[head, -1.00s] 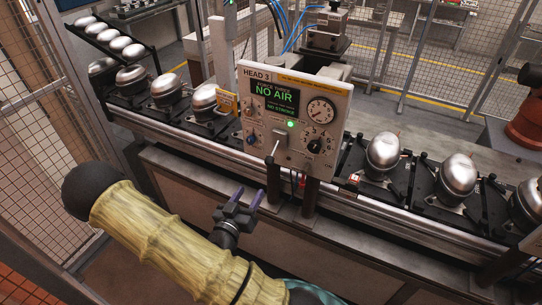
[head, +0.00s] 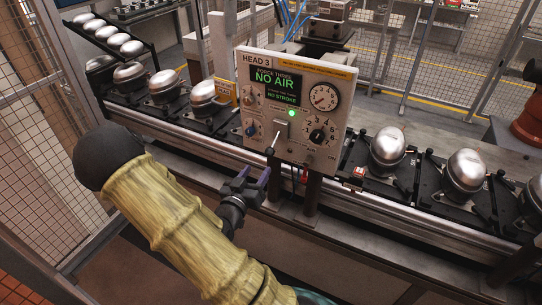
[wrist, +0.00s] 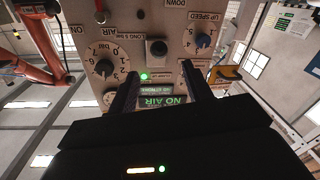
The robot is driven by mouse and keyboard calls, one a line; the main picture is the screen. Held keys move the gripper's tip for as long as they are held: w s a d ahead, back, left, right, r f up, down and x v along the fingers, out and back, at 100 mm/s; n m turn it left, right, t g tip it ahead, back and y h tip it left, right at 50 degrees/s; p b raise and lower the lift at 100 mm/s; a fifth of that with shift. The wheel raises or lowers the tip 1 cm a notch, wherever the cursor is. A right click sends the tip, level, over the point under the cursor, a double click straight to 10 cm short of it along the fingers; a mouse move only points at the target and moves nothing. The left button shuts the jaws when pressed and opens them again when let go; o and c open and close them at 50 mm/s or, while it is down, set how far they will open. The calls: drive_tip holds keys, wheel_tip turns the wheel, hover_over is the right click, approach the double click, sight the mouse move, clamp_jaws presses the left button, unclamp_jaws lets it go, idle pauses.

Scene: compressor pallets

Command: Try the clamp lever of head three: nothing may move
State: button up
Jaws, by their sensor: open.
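The head three panel (head: 332,73) stands upright over the line, its display (head: 278,85) reading NO AIR and NO STROKE. A thin pale lever (head: 275,143) slants down from a grey plate at the panel's lower middle. My gripper (head: 252,178) is open and empty, below and left of the lever, apart from it. In the wrist view the panel appears upside down beyond my open fingers (wrist: 158,82). A dark round-ended part (wrist: 157,47) shows there between the dial and the blue knob; I cannot tell if it is the lever's end.
A gauge (head: 324,97), a black dial (head: 319,131), a blue knob (head: 251,129) and a lit green lamp (head: 291,113) sit around the lever. Silver compressor domes (head: 388,146) stand on black pallets on both sides. A metal rail (head: 440,207) runs along the front.

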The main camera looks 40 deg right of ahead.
sight(271, 148)
drive_tip(key=b+x, duration=0.2)
drive_tip(key=x, duration=0.9)
drive_tip(key=shift+d+r, duration=0.1)
drive_tip(key=shift+d, duration=0.05)
drive_tip(key=shift+w+d, duration=0.2)
drive_tip(key=shift+d, duration=0.15)
clamp_jaws()
